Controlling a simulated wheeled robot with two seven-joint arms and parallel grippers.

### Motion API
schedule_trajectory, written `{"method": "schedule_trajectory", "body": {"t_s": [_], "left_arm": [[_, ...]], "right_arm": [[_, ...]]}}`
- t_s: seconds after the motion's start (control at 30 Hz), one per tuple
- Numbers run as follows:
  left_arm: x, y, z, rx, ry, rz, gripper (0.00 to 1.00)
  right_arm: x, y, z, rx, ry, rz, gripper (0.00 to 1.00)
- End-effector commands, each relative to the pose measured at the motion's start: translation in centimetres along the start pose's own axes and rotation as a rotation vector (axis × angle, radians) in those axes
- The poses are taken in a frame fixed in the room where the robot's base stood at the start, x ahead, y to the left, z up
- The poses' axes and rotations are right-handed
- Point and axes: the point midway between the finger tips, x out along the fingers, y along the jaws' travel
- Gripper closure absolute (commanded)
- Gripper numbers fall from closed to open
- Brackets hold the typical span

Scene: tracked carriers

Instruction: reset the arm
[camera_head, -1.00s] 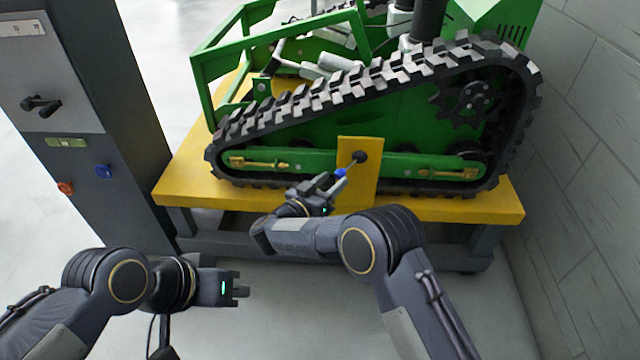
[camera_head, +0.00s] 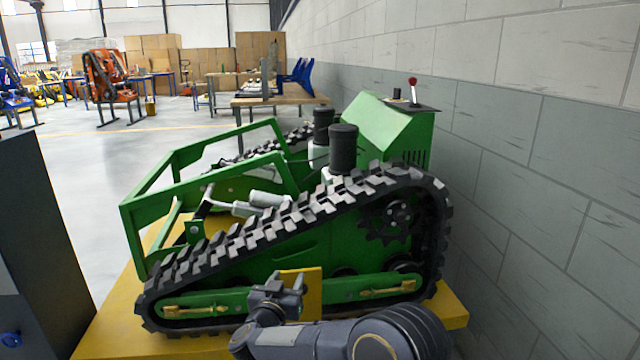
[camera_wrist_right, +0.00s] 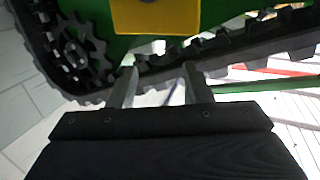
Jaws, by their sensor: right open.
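My right gripper (camera_head: 278,288) is in front of the green tracked carrier (camera_head: 290,252), by the yellow plate (camera_head: 312,292) on its lower side. In the right wrist view its two fingers (camera_wrist_right: 158,88) are apart with nothing between them. The wrist view also shows the carrier's black track (camera_wrist_right: 240,58) and the yellow plate (camera_wrist_right: 155,17) beyond the fingertips. My right arm comes in from the bottom and hides part of the yellow table (camera_head: 110,320) under the carrier. My left arm and gripper are out of the head view.
A dark cabinet (camera_head: 40,240) stands at the left edge. A grey block wall (camera_head: 540,190) runs close along the right. Open floor (camera_head: 80,170) lies behind on the left, with a workbench (camera_head: 270,100) and cardboard boxes (camera_head: 150,52) farther back.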

Motion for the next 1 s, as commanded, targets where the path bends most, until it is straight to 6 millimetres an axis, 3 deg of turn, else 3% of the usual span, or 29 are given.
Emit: {"method": "schedule_trajectory", "body": {"t_s": [0.03, 0.2, 0.3, 0.43, 0.57, 0.7, 0.8, 1.0], "left_arm": [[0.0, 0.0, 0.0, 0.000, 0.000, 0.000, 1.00], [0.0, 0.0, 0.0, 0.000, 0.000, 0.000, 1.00], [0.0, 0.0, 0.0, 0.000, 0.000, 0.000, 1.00], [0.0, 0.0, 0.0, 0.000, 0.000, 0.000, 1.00], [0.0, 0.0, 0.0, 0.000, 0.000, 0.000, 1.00], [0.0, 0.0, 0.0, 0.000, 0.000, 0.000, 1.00], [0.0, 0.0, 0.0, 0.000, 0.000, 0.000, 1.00], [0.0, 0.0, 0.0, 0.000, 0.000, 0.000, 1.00]], "right_arm": [[1.0, 2.1, -3.1, 0.054, -0.003, -0.057, 0.55], [1.1, 8.0, -9.4, 0.178, -0.065, -0.269, 0.55], [-0.7, 12.0, -11.7, 0.223, -0.124, -0.374, 0.55], [-4.7, 17.4, -12.9, 0.254, -0.231, -0.478, 0.55], [-10.3, 22.8, -11.9, 0.267, -0.373, -0.540, 0.55], [-17.4, 28.0, -8.9, 0.271, -0.556, -0.550, 0.55], [-22.2, 30.8, -6.1, 0.274, -0.681, -0.527, 0.55], [-29.5, 34.3, -1.4, 0.282, -0.876, -0.453, 0.55]]}}
